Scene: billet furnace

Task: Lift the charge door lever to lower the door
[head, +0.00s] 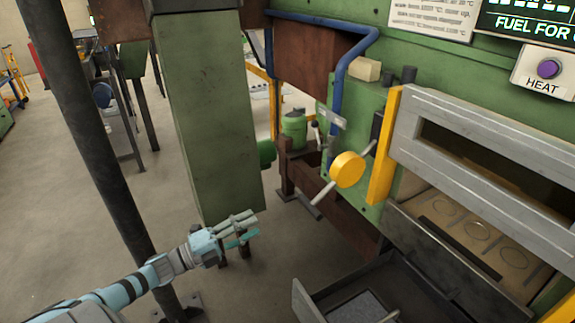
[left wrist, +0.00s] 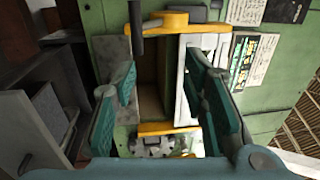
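The charge door lever shows in the head view as a yellow round hub (head: 347,169) on the green furnace side, with a thin metal handle (head: 323,193) slanting down to the left. The charge door (head: 490,135) is a grey frame with a dark slot, to the right of the lever. My left gripper (head: 252,226) is left of and below the lever handle, apart from it. Its teal fingers stand apart with nothing held between them in the left wrist view (left wrist: 162,85). My right gripper is not in view.
A green post (head: 207,120) stands behind my left gripper, and a dark pole (head: 90,130) is further left. A blue bent pipe (head: 340,75) runs above the lever. An open dark metal tray (head: 300,300) lies below. A purple HEAT button (head: 548,68) is at upper right.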

